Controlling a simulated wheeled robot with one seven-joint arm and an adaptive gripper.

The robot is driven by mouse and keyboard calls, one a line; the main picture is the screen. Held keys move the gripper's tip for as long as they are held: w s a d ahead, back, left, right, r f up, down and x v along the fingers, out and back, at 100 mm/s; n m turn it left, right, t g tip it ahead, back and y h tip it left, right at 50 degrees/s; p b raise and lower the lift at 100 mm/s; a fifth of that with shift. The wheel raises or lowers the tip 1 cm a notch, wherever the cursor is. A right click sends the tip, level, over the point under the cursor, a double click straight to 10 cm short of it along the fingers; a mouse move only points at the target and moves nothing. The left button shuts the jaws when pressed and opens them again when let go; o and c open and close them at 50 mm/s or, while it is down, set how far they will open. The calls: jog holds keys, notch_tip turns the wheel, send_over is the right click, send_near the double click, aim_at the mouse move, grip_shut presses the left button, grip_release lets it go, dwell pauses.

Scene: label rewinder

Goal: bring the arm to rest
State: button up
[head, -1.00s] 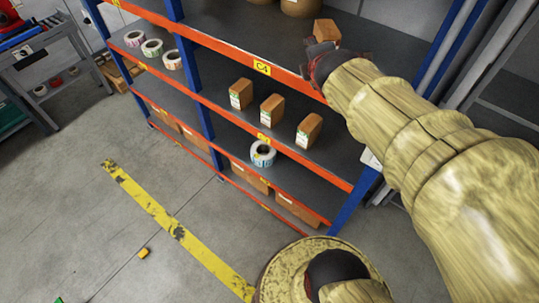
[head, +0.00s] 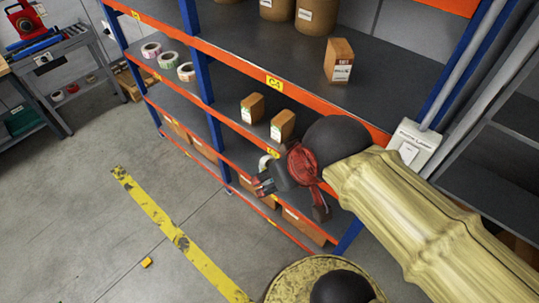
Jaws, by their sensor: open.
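My arm reaches in from the right in the head view. My gripper (head: 264,187) is open and empty, in front of the lower shelves of the blue and orange rack (head: 233,62). It appears apart from the boxes. Its black and red wrist hides part of the shelf and part of a white label roll (head: 264,162). A brown box with a white label (head: 339,60) stands upright on the upper shelf, above and to the right of my gripper.
Two small brown boxes (head: 252,107) (head: 283,125) stand on the middle shelf. Several label rolls (head: 168,60) sit farther left. A labelled switch box (head: 413,143) is by the right post, close to my arm. A yellow floor line (head: 180,240) crosses open floor. A small yellow block (head: 146,262) lies there.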

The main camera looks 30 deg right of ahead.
notch_tip(320, 180, down, 12)
jog(key=b, duration=1.1)
jog(key=shift+b, duration=0.35)
jog(key=shift+r, duration=0.15)
